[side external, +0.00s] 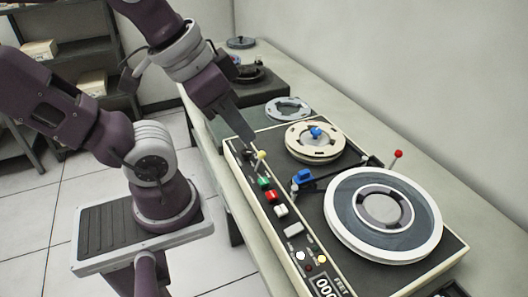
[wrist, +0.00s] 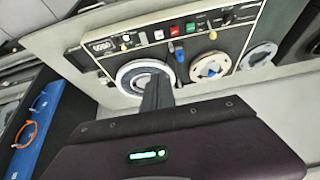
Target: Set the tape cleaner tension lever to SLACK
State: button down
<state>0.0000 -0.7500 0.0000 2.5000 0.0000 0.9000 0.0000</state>
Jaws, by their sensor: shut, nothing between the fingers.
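The tape cleaner (side external: 318,185) is a black-topped machine with a cream edge on the bench. A short lever with a yellow knob (side external: 261,155) stands at the far end of its control strip. A lever with a red knob (side external: 398,154) rises at the right edge, beside the large reel. I cannot read a SLACK label, nor tell which lever sets tension. My gripper (side external: 249,138) is shut and empty, its tips close to the yellow knob in the side view; contact is unclear. The wrist view shows the dark fingers (wrist: 157,95) in front of the large reel.
A large white-rimmed reel (side external: 338,222) and a smaller cream reel (side external: 300,143) sit on the deck, with a blue part (side external: 302,177) between. Green, red and white buttons (side external: 281,211) line the strip near a counter (side external: 326,286). Another reel (side external: 288,106) lies behind.

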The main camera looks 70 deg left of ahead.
jog(key=c, duration=1.9)
grip_release()
jog(key=shift+c, duration=0.2)
jog(key=o, duration=0.6)
jog(key=w+a+g, duration=0.1)
jog(key=w, duration=0.1)
jog(key=w+a+f+m+g, duration=0.1)
jog(key=w+a, duration=0.1)
jog(key=w+a+f+m+g+y, duration=0.1)
jog(key=w, duration=0.1)
jog(key=shift+w+a+g, duration=0.3)
jog(key=shift+w, duration=0.1)
jog(key=shift+o, duration=0.2)
jog(key=m+g, duration=0.4)
jog(key=g, duration=0.2)
send_over(262, 152)
jog(key=w+d, duration=0.1)
jog(key=w, duration=0.2)
notch_tip(262, 152, down, 14)
jog(key=r, duration=0.1)
jog(key=x, duration=0.7)
jog(key=shift+s+a+f, duration=0.1)
jog(key=shift+s+a, duration=0.1)
jog(key=shift+s+f, duration=0.15)
jog(key=shift+f, duration=0.35)
grip_shut()
